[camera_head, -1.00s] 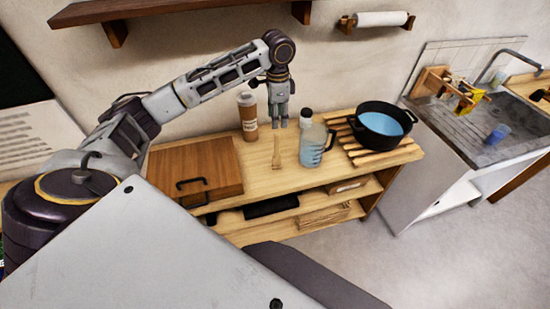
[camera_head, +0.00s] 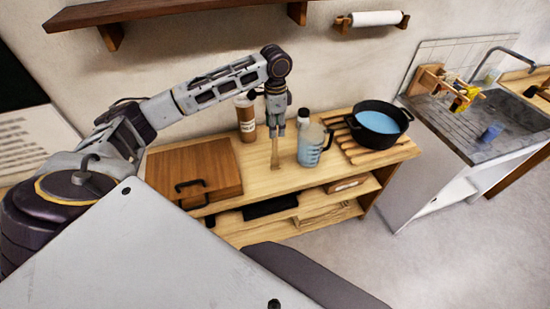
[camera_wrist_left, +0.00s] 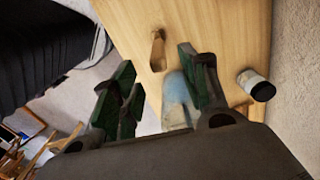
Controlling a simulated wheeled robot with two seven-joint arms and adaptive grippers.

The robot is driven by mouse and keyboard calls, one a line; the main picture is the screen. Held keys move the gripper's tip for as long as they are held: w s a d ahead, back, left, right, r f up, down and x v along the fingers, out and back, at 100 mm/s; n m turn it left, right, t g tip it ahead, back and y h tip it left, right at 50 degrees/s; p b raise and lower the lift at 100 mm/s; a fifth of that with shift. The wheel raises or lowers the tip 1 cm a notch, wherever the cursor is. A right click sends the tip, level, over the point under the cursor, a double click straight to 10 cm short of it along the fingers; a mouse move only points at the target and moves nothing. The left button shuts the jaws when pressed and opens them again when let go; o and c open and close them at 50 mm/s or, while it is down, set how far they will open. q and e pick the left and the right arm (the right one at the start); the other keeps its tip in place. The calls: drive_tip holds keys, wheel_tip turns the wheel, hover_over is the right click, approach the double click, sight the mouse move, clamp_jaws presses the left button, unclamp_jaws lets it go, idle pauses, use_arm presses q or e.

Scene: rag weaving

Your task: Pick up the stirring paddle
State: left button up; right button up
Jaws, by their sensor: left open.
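The stirring paddle (camera_head: 275,158) is a small light wooden piece on the wooden counter, left of the measuring jug. My left gripper (camera_head: 276,134) points down just above and behind the paddle's upper end; in the head view it covers part of that area. In the left wrist view the paddle (camera_wrist_left: 157,50) lies beyond the fingertips, roughly between the lines of the two fingers. The left gripper (camera_wrist_left: 155,75) is open and nothing is held in it. My right gripper is in neither view.
A jug of blue liquid (camera_head: 312,147) and a small capped bottle (camera_head: 303,116) stand close on the right. A brown cup (camera_head: 245,120) stands behind left. A wooden box (camera_head: 195,168) is left, and a black pot (camera_head: 379,122) sits on a slatted rack at right.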

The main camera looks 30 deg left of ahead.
sight(275, 145)
use_arm(q)
drive_tip(key=shift+f, duration=2.45)
drive_tip(key=shift+s+f+p, duration=0.1)
drive_tip(key=shift+f+p, duration=0.45)
drive_tip(key=shift+f, duration=2.05)
clamp_jaws()
drive_tip(key=shift+r, duration=0.2)
drive_tip(key=shift+r+b, duration=0.45)
drive_tip(key=shift+r, duration=4.4)
